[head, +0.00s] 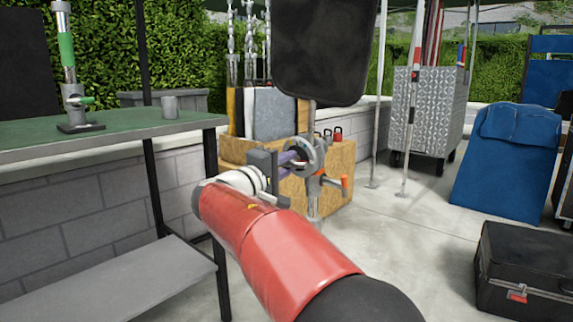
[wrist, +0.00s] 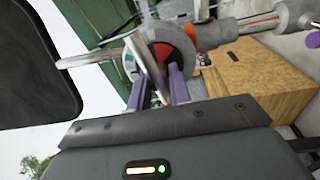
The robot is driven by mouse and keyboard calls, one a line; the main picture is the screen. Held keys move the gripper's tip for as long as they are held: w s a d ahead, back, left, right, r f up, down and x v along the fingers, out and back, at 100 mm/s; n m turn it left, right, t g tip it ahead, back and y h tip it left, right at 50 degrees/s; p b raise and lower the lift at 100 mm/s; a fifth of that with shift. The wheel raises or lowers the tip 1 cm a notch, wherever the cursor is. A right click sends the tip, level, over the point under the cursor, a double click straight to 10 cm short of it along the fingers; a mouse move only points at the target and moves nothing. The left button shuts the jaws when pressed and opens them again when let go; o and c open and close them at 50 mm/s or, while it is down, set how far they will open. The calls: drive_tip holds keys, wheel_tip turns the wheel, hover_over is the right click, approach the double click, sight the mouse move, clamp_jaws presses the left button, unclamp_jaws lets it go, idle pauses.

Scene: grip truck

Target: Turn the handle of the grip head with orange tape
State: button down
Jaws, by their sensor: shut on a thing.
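In the wrist view the round grip head (wrist: 172,42) shows orange parts. My gripper (head: 284,160) reaches it from the left; its purple fingers also show in the wrist view (wrist: 156,88). They are closed around a thin grey metal part of the grip head, seemingly its handle. The far end of that part is hidden behind the fingers.
The black panel (head: 322,45) hangs just above the grip head. A wooden crate (head: 335,190) stands close behind. A green-topped table (head: 30,135) at left bears a green-taped stand (head: 67,60) and a cup (head: 169,106). A black case (head: 525,270) lies at right; the floor between is clear.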

drive_tip(key=c, duration=1.3)
unclamp_jaws()
drive_tip(key=v, duration=0.7)
drive_tip(key=shift+s+a, duration=0.2)
drive_tip(key=shift+s, duration=0.2)
drive_tip(key=shift+f, duration=0.1)
